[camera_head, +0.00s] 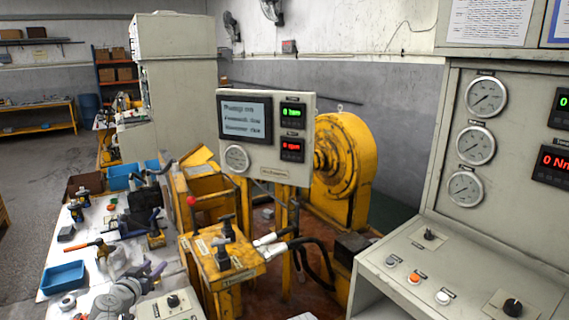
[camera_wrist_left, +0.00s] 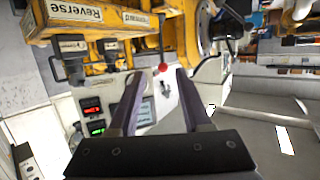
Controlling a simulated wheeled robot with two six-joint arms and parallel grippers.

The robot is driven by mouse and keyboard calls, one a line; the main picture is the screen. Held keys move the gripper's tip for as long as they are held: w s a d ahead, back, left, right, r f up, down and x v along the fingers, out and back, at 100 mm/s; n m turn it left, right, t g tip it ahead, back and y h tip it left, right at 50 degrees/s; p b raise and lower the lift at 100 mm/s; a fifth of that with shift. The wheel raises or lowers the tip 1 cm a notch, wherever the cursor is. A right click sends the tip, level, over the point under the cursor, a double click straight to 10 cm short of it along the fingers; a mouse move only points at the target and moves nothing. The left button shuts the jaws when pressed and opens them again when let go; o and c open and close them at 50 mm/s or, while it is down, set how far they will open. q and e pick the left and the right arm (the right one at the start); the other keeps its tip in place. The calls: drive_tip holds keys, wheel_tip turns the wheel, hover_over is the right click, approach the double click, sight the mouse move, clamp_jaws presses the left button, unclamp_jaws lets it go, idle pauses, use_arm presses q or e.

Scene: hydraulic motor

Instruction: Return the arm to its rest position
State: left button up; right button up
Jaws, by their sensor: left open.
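My left arm (camera_head: 122,296) comes in at the lower left of the head view, over the white bench. Its gripper (camera_head: 148,272) shows small there, near the bench's right edge and left of the yellow valve stand (camera_head: 222,262). In the left wrist view the two dark fingers of my left gripper (camera_wrist_left: 157,75) are spread apart. Nothing is held between them. The "Reverse" label (camera_wrist_left: 75,12) on yellow metal shows beyond them, tilted. My right gripper is in neither view.
The bench holds a blue tray (camera_head: 62,277), an orange-handled hammer (camera_head: 92,244) and several tools. A grey control box with a knob (camera_head: 172,301) is close to the arm. A display panel (camera_head: 265,135) stands behind the valves. A gauge console (camera_head: 470,270) fills the right.

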use_arm(q)
drive_tip(key=s+d+f+m+g+h+p, duration=0.1)
drive_tip(key=s+d+f+g, duration=0.2)
drive_tip(key=d, duration=0.6)
drive_tip(key=s+d+f+m+g+h+p, duration=0.1)
drive_tip(key=s+d+f+m+g+h, duration=0.15)
drive_tip(key=d, duration=0.65)
drive_tip(key=s+d+f+m+g+h+p, duration=0.1)
drive_tip(key=s+d+f+g+p, duration=0.15)
drive_tip(key=d, duration=0.65)
drive_tip(key=s+d+f+g+y, duration=0.1)
drive_tip(key=s+d+g+y, duration=0.1)
drive_tip(key=s, duration=0.6)
drive_tip(key=s+d+f+n+g+y+p, duration=0.1)
drive_tip(key=s+d+g+y, duration=0.2)
drive_tip(key=s, duration=0.5)
drive_tip(key=shift+s+g+y+p, duration=0.35)
drive_tip(key=shift+g+y, duration=0.4)
drive_tip(key=shift+g, duration=0.45)
drive_tip(key=shift+f, duration=0.1)
